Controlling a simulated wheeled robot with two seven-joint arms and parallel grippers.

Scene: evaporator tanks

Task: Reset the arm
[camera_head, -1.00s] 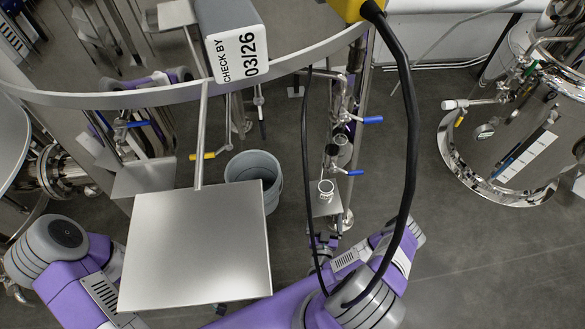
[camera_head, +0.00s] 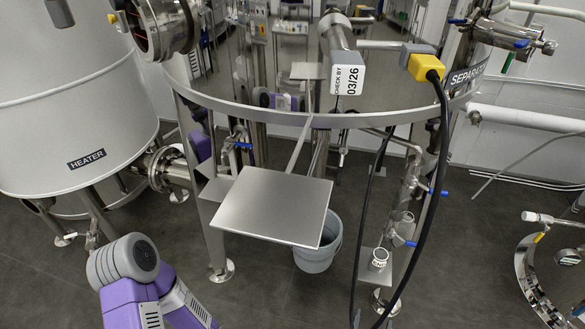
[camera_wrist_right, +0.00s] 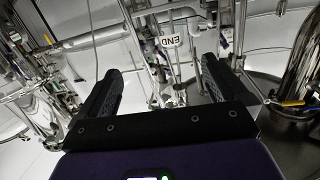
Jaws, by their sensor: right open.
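My right gripper shows in the right wrist view (camera_wrist_right: 157,82). Its two dark fingers are spread wide apart with nothing between them. Beyond them are pipes, valves and tank parts, none touched as far as I can see. In the head view I cannot make out the right gripper. A purple and grey link of my left arm (camera_head: 130,275) comes in at the lower left of the head view. The left gripper itself is out of view.
A flat metal shelf (camera_head: 272,206) juts from the large tank. A black cable hangs from a yellow connector (camera_head: 424,66). The heater tank (camera_head: 75,110) is at left, and a steel vessel's rim (camera_head: 535,290) at lower right.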

